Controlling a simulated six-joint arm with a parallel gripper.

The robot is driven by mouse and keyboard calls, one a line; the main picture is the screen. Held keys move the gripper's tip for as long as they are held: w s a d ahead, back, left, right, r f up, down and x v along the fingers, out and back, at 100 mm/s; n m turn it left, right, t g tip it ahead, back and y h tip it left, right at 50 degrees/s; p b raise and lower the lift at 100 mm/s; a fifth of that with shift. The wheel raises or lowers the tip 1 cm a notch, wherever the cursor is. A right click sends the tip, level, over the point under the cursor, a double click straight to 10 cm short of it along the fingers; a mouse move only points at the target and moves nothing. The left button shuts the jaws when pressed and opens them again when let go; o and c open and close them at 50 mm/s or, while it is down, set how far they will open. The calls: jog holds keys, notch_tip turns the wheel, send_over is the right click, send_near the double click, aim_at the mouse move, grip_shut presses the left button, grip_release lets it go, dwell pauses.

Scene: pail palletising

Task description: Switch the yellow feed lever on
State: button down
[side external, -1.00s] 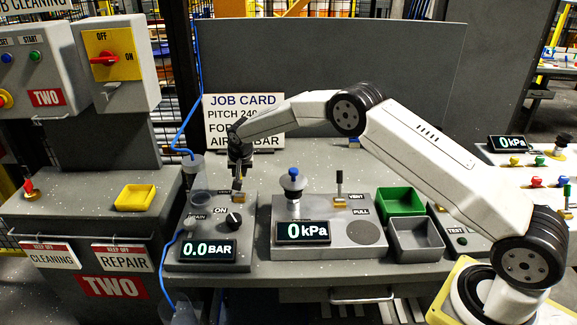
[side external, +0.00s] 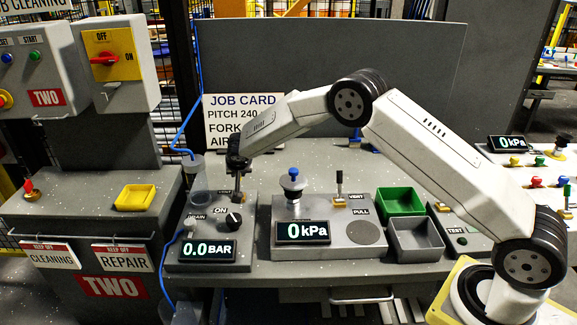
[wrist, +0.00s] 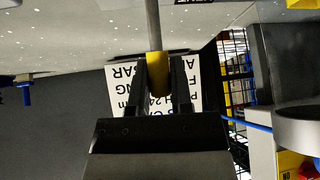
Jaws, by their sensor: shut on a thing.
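The yellow feed lever shows in the wrist view as a grey stem with a yellow grip (wrist: 156,68). My gripper (wrist: 164,70) has its two black fingers on either side of that grip, shut on it. In the side external view my gripper (side external: 238,166) points down over the back of the grey air panel (side external: 215,258), the one reading 0.0 BAR. The lever's stem (side external: 238,193) shows just below the fingers there; its grip is hidden by them. I cannot tell the lever's on or off position from these views.
A clear cylinder (side external: 196,170) with a blue hose stands close left of my gripper. A black dial (side external: 234,221) sits in front. The 0 kPa unit (side external: 340,242) with a blue knob and another lever stands to the right. The job card (side external: 220,112) is behind.

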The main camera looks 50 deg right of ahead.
jog(key=shift+s+a+r+t+h, duration=0.1)
jog(key=shift+s+a+t+h, duration=0.45)
jog(key=shift+t+h, duration=0.25)
jog(key=shift+s+a+t, duration=0.1)
jog(key=shift+t, duration=0.2)
dwell(0.3)
jog(key=c, duration=0.5)
grip_release()
jog(key=shift+c, duration=0.2)
jog(key=shift+r, duration=0.1)
jog(key=v, duration=0.7)
jog(key=shift+s+a+r, duration=0.15)
jog(key=shift+s+a, duration=0.1)
jog(key=shift+a, duration=0.05)
